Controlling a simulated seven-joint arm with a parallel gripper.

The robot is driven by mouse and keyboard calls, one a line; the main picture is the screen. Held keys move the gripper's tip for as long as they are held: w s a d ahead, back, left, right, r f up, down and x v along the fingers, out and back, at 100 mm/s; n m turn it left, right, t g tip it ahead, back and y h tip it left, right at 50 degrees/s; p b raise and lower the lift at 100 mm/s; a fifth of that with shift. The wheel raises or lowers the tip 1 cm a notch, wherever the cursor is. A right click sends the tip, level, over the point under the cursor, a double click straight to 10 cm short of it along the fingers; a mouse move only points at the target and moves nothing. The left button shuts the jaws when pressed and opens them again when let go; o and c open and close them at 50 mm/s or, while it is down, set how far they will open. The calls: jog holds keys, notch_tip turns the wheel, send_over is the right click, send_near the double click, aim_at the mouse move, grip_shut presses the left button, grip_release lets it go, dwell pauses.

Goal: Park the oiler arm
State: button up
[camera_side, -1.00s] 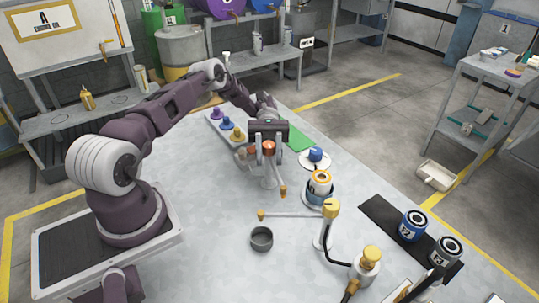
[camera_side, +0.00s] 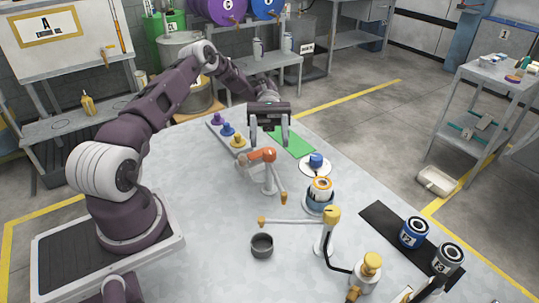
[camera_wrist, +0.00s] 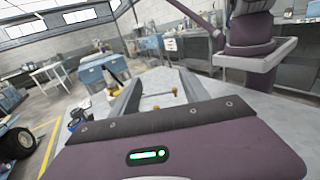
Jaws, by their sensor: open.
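An orange-topped white stand (camera_side: 269,175) is on the grey table below my gripper. A jointed link with a brass tip (camera_side: 284,197) slopes down from it to the right. A second white post (camera_side: 330,232) with a yellow head carries a thin, level arm (camera_side: 292,217) reaching left to a brass tip. I cannot tell which of the two is the oiler arm. My gripper (camera_side: 268,144) is open and empty, just above the orange top and apart from it. In the wrist view, small brass parts show between the fingers of my gripper (camera_wrist: 162,92).
A grey cup (camera_side: 262,245) stands left of the yellow-headed post. Blue and grey cans (camera_side: 413,233) sit on a black mat. Coloured knobs (camera_side: 227,129) line the far left. The front left table is clear.

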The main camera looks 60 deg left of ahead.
jog(key=shift+r, duration=1.4)
jog(key=shift+d+f, duration=0.1)
jog(key=shift+c, duration=1.4)
jog(key=d+f+m+y, duration=0.1)
jog(key=m+y, duration=0.1)
jog(key=w+d+f+m+y, duration=0.1)
jog(key=y, duration=0.1)
jog(key=d+f+m+y, duration=0.1)
jog(key=d+m+y, duration=0.1)
jog(key=shift+w+m+g+y, duration=0.3)
jog(key=shift+w+y, duration=0.1)
jog(key=c, duration=0.7)
jog(key=m+y, duration=0.1)
jog(key=w+d+f+m+t+y, duration=0.1)
jog(key=y, duration=0.1)
jog(key=w+m+y, duration=0.1)
jog(key=shift+w+d+f+m+y, duration=0.15)
jog(key=shift+w+d+m+y, duration=0.15)
jog(key=shift+m, duration=0.1)
grip_shut()
jog(key=w+d+r+m+t+y, duration=0.2)
jog(key=w+d+m+t+y, duration=0.15)
jog(key=w+m+y, duration=0.2)
jog(key=s+a+f, duration=0.3)
jog(key=s+f, duration=0.4)
jog(key=f, duration=0.1)
jog(key=shift+s+a+f+t, duration=0.2)
jog(key=shift+s+f+t, duration=0.05)
jog(key=shift+s+t, duration=0.1)
